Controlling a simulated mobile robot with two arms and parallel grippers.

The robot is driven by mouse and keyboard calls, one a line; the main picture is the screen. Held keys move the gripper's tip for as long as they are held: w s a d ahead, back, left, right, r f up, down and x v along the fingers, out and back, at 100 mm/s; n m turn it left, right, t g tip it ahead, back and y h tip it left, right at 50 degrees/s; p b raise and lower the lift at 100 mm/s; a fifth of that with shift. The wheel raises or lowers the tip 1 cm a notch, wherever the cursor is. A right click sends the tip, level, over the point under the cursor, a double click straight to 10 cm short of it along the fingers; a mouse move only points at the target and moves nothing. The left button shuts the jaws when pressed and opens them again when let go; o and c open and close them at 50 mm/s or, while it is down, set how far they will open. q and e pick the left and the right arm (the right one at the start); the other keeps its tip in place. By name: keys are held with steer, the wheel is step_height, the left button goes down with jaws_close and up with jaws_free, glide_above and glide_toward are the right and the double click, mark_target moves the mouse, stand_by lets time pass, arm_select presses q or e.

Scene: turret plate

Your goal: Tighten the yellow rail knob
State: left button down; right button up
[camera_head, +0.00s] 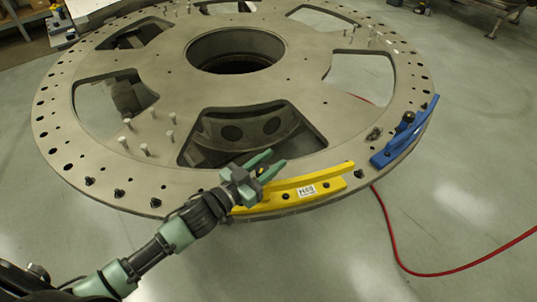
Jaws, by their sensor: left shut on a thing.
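The yellow rail (333,179) lies along the near rim of the large round turret plate (335,130) and carries a white label marked N49. My left gripper (272,165), with green fingers, is at the left end of the yellow rail. It is shut on the yellow rail's knob, which is mostly hidden by the fingers and wrist. My right gripper is not in view.
A blue rail (405,135) with a dark knob (406,120) sits on the plate's right rim. Several upright pins and large cutouts are on the plate. A red hose (393,243) lies on the open grey floor at right.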

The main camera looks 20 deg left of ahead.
mark_target(256, 171)
arm_select(q)
steer(key=shift+s+d+m+g+h, duration=0.1)
steer(key=shift+d+m+g+h, duration=0.05)
steer(key=shift+m+g+h, duration=0.75)
steer(key=shift+s+d+m+g+h, duration=0.15)
steer(key=shift+m+g+h, duration=0.45)
steer(key=shift+h, duration=0.5)
steer(key=c, duration=1)
jaws_free()
steer(key=shift+d, duration=0.1)
steer(key=shift+o, duration=0.2)
steer(key=b+v, duration=0.2)
steer(key=v, duration=0.5)
steer(key=shift+a, duration=0.25)
steer(key=shift+s+a+r, duration=0.1)
steer(key=shift+s, duration=0.1)
